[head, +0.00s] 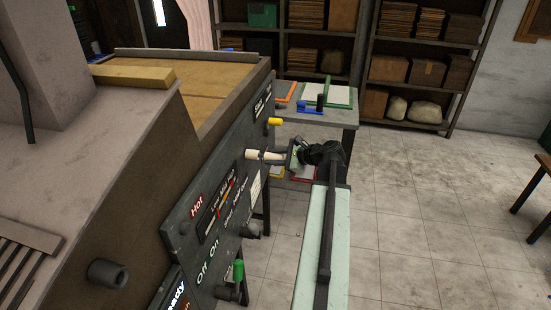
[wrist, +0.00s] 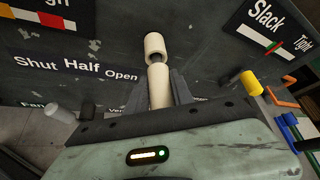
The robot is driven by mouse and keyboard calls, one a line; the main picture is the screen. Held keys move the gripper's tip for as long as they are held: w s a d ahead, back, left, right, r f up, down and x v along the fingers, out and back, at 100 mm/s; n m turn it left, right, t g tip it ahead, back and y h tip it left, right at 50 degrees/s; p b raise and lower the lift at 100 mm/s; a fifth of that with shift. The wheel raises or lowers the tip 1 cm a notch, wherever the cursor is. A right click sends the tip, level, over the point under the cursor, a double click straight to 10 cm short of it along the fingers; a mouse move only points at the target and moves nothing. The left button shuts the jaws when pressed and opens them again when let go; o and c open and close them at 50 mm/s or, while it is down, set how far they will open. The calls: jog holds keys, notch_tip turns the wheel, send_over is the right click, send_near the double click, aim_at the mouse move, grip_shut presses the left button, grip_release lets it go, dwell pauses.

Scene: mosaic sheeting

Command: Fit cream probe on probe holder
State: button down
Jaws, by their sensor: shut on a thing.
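My gripper (wrist: 161,88) is shut on the cream probe (wrist: 159,88), a pale rod standing out from between its fingers toward the dark panel. Just beyond its tip is a short cream tube (wrist: 154,44) with a dark opening facing me, apparently the probe holder on the panel. Probe and tube look nearly in line, the tube slightly left. I cannot tell whether the tip touches the opening. In the head view my gripper (head: 291,155) is right of the panel, with the cream probe (head: 271,156) reaching to the cream tube (head: 252,154).
The dark control panel (head: 215,235) carries a yellow knob (head: 274,121), a grey knob (head: 252,230) and a green handle (head: 238,270). A grey table (head: 338,118) with coloured frames stands behind my gripper.

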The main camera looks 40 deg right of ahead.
jog(key=shift+w+a, duration=0.1)
jog(key=shift+w, duration=0.05)
jog(key=shift+w+a, duration=0.55)
jog(key=shift+w, duration=0.3)
jog(key=c, duration=1)
grip_release()
jog(key=shift+c, duration=0.2)
jog(key=p+v, duration=0.3)
jog(key=v, duration=0.4)
jog(key=shift+s+r, duration=0.15)
jog(key=shift+r, duration=0.05)
jog(key=shift+s, duration=0.2)
